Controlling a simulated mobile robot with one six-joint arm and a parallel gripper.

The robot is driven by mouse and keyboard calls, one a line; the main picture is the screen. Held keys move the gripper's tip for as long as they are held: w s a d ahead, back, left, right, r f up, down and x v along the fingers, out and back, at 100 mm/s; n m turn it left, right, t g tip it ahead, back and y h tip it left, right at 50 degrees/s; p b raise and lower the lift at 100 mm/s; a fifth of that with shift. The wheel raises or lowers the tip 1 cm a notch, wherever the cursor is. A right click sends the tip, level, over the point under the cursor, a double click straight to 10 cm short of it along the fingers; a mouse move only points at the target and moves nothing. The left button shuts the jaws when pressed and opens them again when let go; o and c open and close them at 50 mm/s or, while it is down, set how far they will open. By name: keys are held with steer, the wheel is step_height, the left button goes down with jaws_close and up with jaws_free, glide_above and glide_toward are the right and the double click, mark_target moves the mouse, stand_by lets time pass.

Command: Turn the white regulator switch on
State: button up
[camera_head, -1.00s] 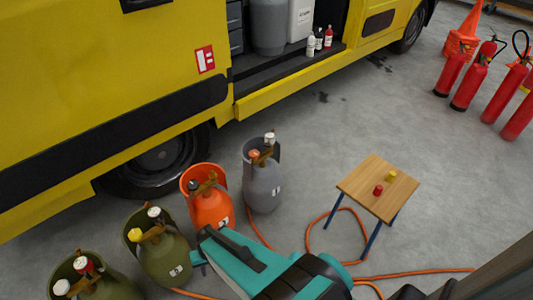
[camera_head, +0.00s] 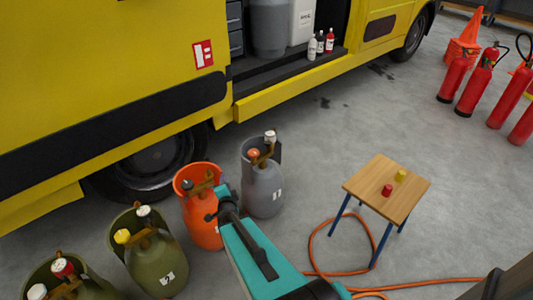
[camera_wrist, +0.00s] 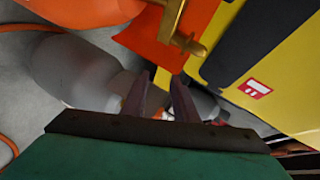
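White caps that may be the regulator switch show on several gas cylinders in the head view: one on the grey cylinder (camera_head: 263,192), a white cap (camera_head: 270,136) beside an orange one (camera_head: 253,154); one on the middle green cylinder (camera_head: 160,266), a white cap (camera_head: 144,211) beside a yellow one (camera_head: 122,236); and a white cap (camera_head: 37,291) on the front green cylinder. My gripper (camera_head: 222,200) is at the right side of the orange cylinder (camera_head: 203,232). In the wrist view its fingers (camera_wrist: 160,95) stand apart and appear empty, below a brass valve (camera_wrist: 178,30).
A yellow truck (camera_head: 90,80) stands behind the cylinders. A small wooden table (camera_head: 370,185) with a red knob (camera_head: 387,190) and a yellow knob (camera_head: 400,175) is at right. An orange hose (camera_head: 313,250) lies on the floor. Red extinguishers (camera_head: 474,85) stand far right.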

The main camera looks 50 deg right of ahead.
mark_target(268, 143)
steer(key=s+d+r+m+g+h+b, duration=0.1)
steer(key=s+d+r+m+h, duration=0.2)
steer(key=d, duration=0.3)
steer(key=s+d+r+m+g+h+b, duration=0.1)
steer(key=s+d+r+m+h+b, duration=0.1)
steer(key=s+d+m+h, duration=0.2)
steer(key=d+m, duration=0.1)
steer(key=d, duration=0.1)
steer(key=shift+s+d+r+g, duration=0.2)
steer(key=shift+d+r+g, duration=0.1)
steer(key=shift+r+g, duration=0.1)
steer(key=shift+w+d+f+b, duration=0.1)
steer(key=shift+w+d+b, duration=0.05)
steer(key=shift+b, duration=0.35)
steer(key=b+x, duration=0.3)
steer(key=b, duration=0.1)
steer(key=shift+b, duration=0.4)
steer(key=b+x, duration=0.2)
steer(key=b, duration=0.3)
steer(key=shift+d, duration=0.1)
steer(key=b+x, duration=0.2)
steer(key=x, duration=0.6)
steer(key=shift+d+r, duration=0.15)
steer(key=shift+r, duration=0.15)
